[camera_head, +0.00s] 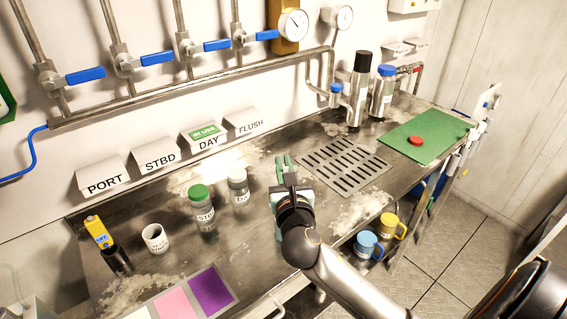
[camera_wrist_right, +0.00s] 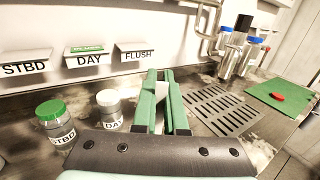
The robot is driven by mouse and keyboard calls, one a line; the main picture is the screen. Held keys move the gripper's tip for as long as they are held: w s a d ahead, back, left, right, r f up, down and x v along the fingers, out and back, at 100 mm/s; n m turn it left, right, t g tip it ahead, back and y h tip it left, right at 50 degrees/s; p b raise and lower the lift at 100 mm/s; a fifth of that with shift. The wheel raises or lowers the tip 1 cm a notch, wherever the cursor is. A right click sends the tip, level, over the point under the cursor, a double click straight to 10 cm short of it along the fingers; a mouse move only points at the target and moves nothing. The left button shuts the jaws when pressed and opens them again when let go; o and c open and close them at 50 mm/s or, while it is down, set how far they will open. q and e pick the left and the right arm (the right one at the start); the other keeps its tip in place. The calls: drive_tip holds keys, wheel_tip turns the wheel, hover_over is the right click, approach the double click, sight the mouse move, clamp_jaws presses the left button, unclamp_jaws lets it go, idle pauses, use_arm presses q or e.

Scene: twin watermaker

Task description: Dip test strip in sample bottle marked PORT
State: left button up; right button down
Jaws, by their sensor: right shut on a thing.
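My right gripper (camera_head: 284,163) is above the bench, right of the bottles, with its green fingers pointing at the back wall. In the wrist view, its fingers (camera_wrist_right: 162,92) are close together on a thin pale piece (camera_wrist_right: 161,90), seemingly the test strip; most of it is hidden. A green-capped bottle labelled STBD (camera_head: 202,212) and a pale-capped bottle, label partly readable as DAY (camera_head: 238,188), stand upright left of the gripper, apart from it. I see no bottle marked PORT. A wall sign PORT (camera_head: 105,187) is at the back left. My left gripper is not in view.
A white cup (camera_head: 155,239) and a yellow meter (camera_head: 99,231) in a dark holder stand at the left. A pink and purple chart (camera_head: 211,290) lies in front. A drain grate (camera_head: 344,168), steel flasks (camera_head: 359,90) and a green mat (camera_head: 425,137) are to the right.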

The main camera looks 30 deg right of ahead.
wheel_tip(320, 180, down, 9)
drive_tip(key=b, duration=0.6)
drive_tip(key=shift+f, duration=0.15)
idle(0.3)
idle(2.5)
drive_tip(key=shift+r+p, duration=4.05)
drive_tip(key=shift+r, duration=1.35)
